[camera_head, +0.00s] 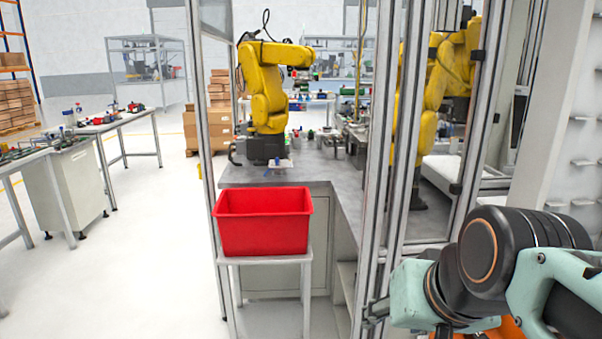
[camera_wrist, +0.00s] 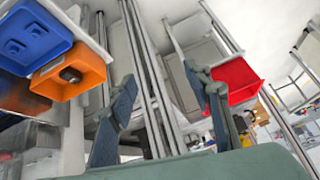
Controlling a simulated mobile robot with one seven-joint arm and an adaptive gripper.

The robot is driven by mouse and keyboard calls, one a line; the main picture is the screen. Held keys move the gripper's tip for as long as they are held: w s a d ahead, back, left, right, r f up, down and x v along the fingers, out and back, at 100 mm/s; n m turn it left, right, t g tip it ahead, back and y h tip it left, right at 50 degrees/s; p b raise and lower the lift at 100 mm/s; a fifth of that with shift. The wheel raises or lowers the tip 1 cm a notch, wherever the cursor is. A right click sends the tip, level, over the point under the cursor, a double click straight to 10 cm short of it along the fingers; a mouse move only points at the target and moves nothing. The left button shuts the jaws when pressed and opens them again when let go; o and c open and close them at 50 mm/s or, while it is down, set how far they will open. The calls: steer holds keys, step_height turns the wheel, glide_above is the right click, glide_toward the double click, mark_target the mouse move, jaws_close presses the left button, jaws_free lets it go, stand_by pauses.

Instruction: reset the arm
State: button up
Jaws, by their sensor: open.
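My arm, teal and black, reaches in at the lower right of the head view, beside the metal frame posts. My gripper (camera_wrist: 163,85) shows in the wrist view with its two dark fingers spread well apart and nothing held between them. In the head view, the gripper end lies low beside the posts and its fingers are mostly hidden. A red bin (camera_head: 262,222) stands on a small grey stand, left of my arm and apart from it. The red bin also shows in the wrist view (camera_wrist: 236,80), beyond the right finger.
Upright metal posts (camera_head: 389,150) stand close to my arm. A yellow robot arm (camera_head: 264,85) stands on a grey worktop (camera_head: 325,172) behind the bin. In the wrist view, a blue bin (camera_wrist: 35,38) and an orange bin (camera_wrist: 85,75) sit upper left. Floor at left is open.

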steer(key=s+f+n+g+h, duration=0.1)
steer(key=s+f, duration=0.4)
steer(key=f, duration=0.1)
step_height(320, 180, up, 22)
steer(key=p, duration=1.9)
steer(key=shift+w+f+p, duration=0.25)
steer(key=shift+w+p, duration=0.15)
steer(key=shift+w, duration=0.05)
